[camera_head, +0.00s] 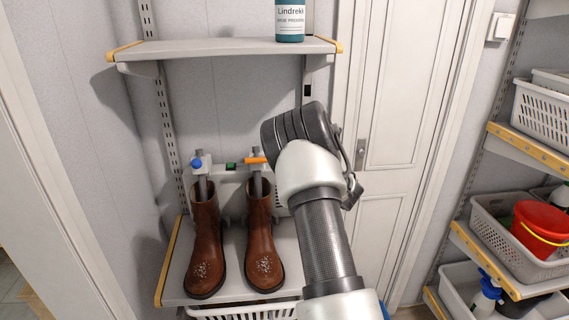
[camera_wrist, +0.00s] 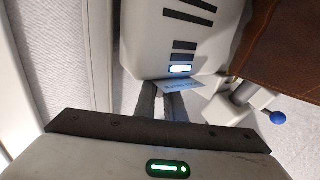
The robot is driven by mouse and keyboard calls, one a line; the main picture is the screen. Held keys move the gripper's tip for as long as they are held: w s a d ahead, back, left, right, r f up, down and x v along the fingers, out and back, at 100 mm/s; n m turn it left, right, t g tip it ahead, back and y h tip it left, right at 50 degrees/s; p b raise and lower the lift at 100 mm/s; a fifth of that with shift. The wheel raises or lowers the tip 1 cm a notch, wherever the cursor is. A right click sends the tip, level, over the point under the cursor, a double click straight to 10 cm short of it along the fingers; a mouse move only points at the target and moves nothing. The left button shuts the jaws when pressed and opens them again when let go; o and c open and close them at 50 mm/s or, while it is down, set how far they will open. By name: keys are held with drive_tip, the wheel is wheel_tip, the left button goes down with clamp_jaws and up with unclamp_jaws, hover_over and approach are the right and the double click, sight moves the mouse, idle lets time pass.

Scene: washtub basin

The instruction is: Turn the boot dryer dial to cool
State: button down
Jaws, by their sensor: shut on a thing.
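The boot dryer (camera_wrist: 215,45) shows in the wrist view as a white body with dark vent slots and a small lit blue-white window. A pale blue label plate (camera_wrist: 182,87) with tiny print sits at its lower edge. My gripper (camera_wrist: 160,92) has its dark fingers close together at this edge, shut on the dial, which the fingers hide. The dial's setting cannot be read. In the head view my arm covers the gripper and most of the dryer body.
A blue ball knob (camera_wrist: 278,117) sticks out near the gripper, with a brown boot (camera_wrist: 285,45) above it. A shelf (camera_head: 220,48) with a teal bottle (camera_head: 290,22) is overhead. A white door (camera_head: 395,110) stands behind my arm; baskets (camera_head: 505,235) fill shelves at right.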

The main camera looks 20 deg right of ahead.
drive_tip(key=shift+n+g+y+b, duration=0.6)
drive_tip(key=shift+n+y, duration=0.5)
drive_tip(key=shift+y, duration=0.8)
drive_tip(key=c, duration=1.8)
unclamp_jaws()
drive_tip(key=shift+c, duration=0.2)
drive_tip(key=shift+s, duration=0.1)
drive_tip(key=v, duration=1.7)
drive_tip(key=shift+r+b, duration=0.3)
drive_tip(key=shift+b, duration=0.1)
drive_tip(key=shift+s+d, duration=0.1)
drive_tip(key=shift+d, duration=0.05)
